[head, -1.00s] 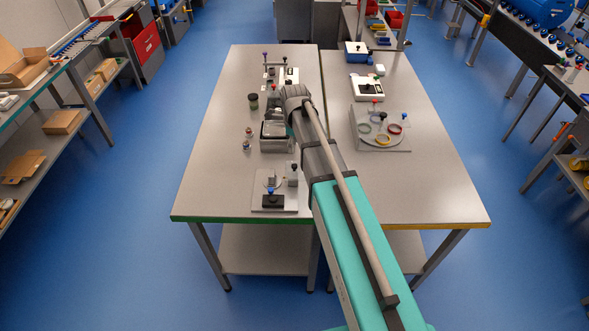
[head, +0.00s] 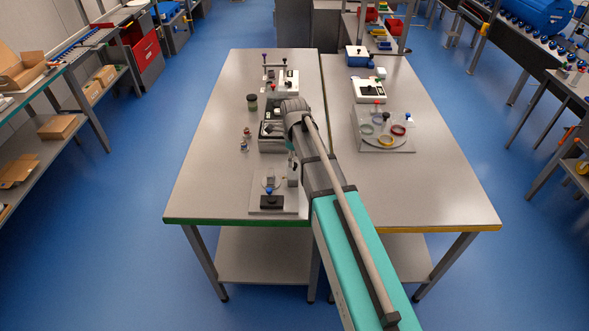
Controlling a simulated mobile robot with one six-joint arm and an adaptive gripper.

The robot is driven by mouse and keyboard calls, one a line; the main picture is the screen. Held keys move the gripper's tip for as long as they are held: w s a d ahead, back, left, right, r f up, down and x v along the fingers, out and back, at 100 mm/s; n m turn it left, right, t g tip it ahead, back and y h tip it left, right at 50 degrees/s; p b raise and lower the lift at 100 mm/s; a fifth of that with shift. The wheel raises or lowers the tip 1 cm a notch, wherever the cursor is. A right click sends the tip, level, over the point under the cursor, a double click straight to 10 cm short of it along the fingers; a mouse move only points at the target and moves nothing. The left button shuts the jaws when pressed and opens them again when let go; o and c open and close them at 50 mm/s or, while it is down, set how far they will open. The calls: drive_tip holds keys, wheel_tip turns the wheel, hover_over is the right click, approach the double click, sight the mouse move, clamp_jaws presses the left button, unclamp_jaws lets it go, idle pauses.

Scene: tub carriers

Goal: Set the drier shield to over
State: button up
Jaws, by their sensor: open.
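No part is labelled, so I cannot tell for certain which one is the drier shield. A small fixture at the front left of the table has a pale base plate (head: 258,207), a round disc (head: 270,182), a dark block (head: 271,202) with a blue knob (head: 268,191), and a grey post (head: 293,180) at its right. My gripper (head: 292,162) points down near the back right of this fixture, small and partly hidden by my arm. It is open, and I see nothing held in it. I cannot tell whether it touches the post.
Behind the fixture stands a dark open tray (head: 268,144), partly behind my arm. Two small figures (head: 245,140) and a dark jar (head: 252,102) stand left of it. A clear-topped board with coloured rings (head: 384,148) lies on the right table. The left table's front-left area is clear.

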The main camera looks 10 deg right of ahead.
sight(295, 164)
drive_tip(key=shift+f+b, duration=1.25)
drive_tip(key=shift+f, duration=0.3)
drive_tip(key=shift+c, duration=0.3)
clamp_jaws()
